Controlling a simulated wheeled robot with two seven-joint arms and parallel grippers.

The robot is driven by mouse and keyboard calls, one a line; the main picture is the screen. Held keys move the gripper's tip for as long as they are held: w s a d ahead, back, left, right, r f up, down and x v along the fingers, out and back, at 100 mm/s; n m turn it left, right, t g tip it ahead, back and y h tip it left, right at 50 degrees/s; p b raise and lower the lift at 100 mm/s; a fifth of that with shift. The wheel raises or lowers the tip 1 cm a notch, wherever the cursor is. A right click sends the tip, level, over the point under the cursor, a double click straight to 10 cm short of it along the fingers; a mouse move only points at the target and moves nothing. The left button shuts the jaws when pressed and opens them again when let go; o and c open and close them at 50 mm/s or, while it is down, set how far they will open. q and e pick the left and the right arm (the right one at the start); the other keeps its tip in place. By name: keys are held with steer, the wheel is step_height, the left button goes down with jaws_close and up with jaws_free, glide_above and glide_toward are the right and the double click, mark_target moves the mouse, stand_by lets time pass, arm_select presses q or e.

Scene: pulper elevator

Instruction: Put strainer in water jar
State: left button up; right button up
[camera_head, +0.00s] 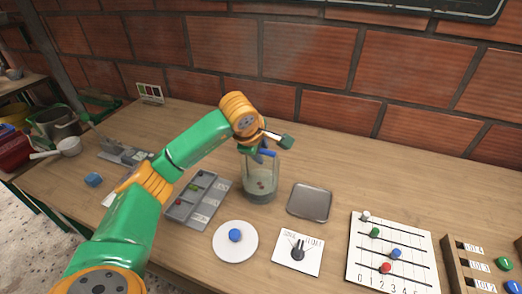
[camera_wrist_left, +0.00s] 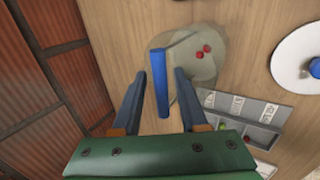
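The clear glass water jar (camera_head: 260,185) stands on the table, with water and small red things low inside. It also shows in the left wrist view (camera_wrist_left: 207,62). A blue handle (camera_wrist_left: 160,80), apparently the strainer's, stands between my left fingers at the jar's rim. A thin line runs from its top over the jar; I cannot make out the strainer's mesh clearly. My left gripper (camera_wrist_left: 159,72) is open around the handle, with a gap on both sides. In the head view my left gripper (camera_head: 264,150) is just above the jar's mouth. My right gripper is not in view.
A grey sorting tray (camera_head: 208,207) is left of the jar and a dark square tray (camera_head: 310,202) right. A white disc (camera_head: 250,255) with a blue knob, a dial card (camera_head: 311,257) and a slider board (camera_head: 357,272) lie in front. The brick wall (camera_head: 320,60) is close behind.

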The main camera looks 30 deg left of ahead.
arm_select(q)
steer(key=shift+r, duration=0.25)
steer(key=v, duration=1.2)
steer(key=shift+a+f, duration=0.1)
steer(key=shift+f, duration=0.05)
